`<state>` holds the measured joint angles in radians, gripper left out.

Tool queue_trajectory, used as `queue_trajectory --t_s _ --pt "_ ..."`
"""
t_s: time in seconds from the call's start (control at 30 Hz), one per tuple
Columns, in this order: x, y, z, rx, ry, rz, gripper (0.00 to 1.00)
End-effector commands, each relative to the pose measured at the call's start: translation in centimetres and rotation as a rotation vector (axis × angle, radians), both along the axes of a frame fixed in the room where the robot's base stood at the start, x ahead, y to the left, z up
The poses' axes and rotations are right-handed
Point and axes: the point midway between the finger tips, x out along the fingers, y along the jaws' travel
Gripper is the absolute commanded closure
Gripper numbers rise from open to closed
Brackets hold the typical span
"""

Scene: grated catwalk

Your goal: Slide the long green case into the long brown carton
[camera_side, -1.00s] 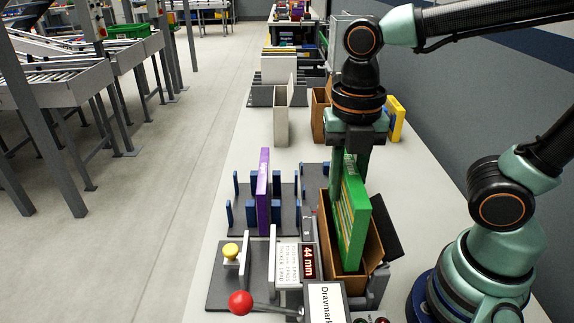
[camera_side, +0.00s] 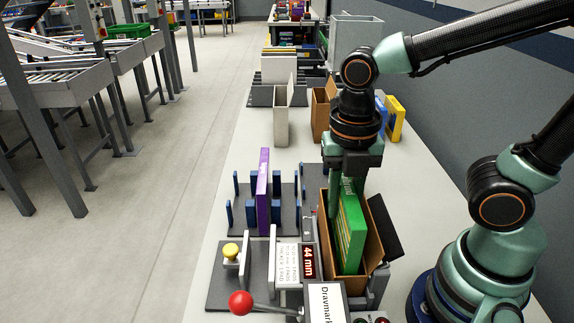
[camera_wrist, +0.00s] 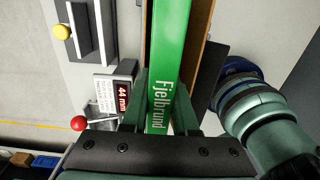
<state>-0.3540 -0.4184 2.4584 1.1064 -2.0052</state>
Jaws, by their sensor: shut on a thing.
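The long green case (camera_side: 349,235) stands on edge, its lower part between the walls of the long brown carton (camera_side: 373,240) and its upper part above the rim. My gripper (camera_side: 348,190) is shut on the far end of the case, with a finger on each side. In the wrist view the case (camera_wrist: 164,60) runs between the fingers of my gripper (camera_wrist: 162,115), its lettering facing up. The brown carton wall (camera_wrist: 198,35) shows along its right side. The case's lower edge is hidden inside the carton.
A purple case (camera_side: 263,190) stands in a rack left of the carton. A 44 mm display (camera_side: 308,262), a red-ball lever (camera_side: 240,303) and a yellow knob (camera_side: 230,250) are near the front. A pale carton (camera_side: 281,122) and a smaller brown carton (camera_side: 320,112) stand behind.

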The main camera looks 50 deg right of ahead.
Motion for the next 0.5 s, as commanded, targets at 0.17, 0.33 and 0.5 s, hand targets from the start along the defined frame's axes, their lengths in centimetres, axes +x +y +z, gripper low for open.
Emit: queue_trajectory --t_s 0.17,0.33,0.5 --pt "0.0 0.0 -0.7 -0.001 0.002 0.0 1.0" --pt "0.0 0.0 -1.3 0.0 0.0 0.0 1.0" --pt "0.0 0.0 -1.7 0.0 0.0 0.0 1.0"
